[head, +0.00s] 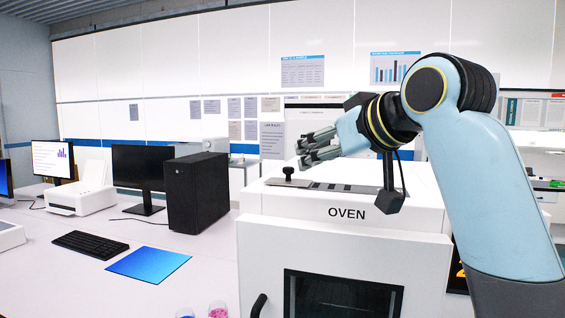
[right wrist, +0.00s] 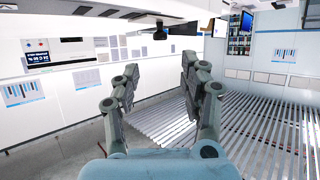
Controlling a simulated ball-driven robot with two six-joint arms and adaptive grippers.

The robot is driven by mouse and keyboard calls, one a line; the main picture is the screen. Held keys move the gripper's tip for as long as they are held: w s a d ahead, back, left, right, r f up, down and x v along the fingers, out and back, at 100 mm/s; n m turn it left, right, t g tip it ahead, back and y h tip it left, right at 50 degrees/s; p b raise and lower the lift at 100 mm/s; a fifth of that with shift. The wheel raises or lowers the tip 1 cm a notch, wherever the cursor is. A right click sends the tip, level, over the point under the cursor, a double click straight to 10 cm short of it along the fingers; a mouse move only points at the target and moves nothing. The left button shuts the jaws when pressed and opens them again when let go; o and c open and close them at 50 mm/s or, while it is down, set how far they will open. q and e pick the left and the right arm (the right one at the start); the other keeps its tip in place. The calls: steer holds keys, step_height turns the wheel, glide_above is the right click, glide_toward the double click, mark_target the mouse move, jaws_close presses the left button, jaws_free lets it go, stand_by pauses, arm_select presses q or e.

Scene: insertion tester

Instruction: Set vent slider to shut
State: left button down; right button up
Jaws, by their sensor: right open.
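The white oven (head: 342,230) stands at the centre right of the head view, with "OVEN" printed on its front. On its top lies a vent strip with dark slots (head: 345,188). The vent slider's black knob (head: 288,173) stands upright at the left end of this strip, on a grey plate. My right gripper (head: 303,151) is open and empty, above and slightly right of the knob, apart from it. The right wrist view shows its two fingers (right wrist: 158,85) spread with nothing between them. My left gripper is not in view.
Left of the oven, the white bench holds a black computer tower (head: 196,192), a monitor (head: 138,168), a keyboard (head: 90,244) and a blue mat (head: 149,263). A black handle (head: 259,305) sticks out of the oven's front.

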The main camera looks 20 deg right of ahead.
mark_target(291, 168)
steer(key=shift+p+x, duration=0.35)
steer(key=shift+x, duration=0.6)
steer(key=p+x, duration=0.1)
steer(key=x, duration=0.2)
steer(key=shift+w+a, duration=0.1)
steer(key=shift+w, duration=0.15)
steer(key=x, duration=0.3)
steer(key=shift+w+f+p, duration=0.35)
steer(key=shift+w, duration=0.3)
steer(key=c, duration=0.4)
steer(key=shift+c, duration=0.8)
jaws_close()
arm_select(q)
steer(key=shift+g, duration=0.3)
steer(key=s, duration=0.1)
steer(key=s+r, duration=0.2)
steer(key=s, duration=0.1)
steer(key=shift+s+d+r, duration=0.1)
arm_select(e)
steer(key=shift+s, duration=0.1)
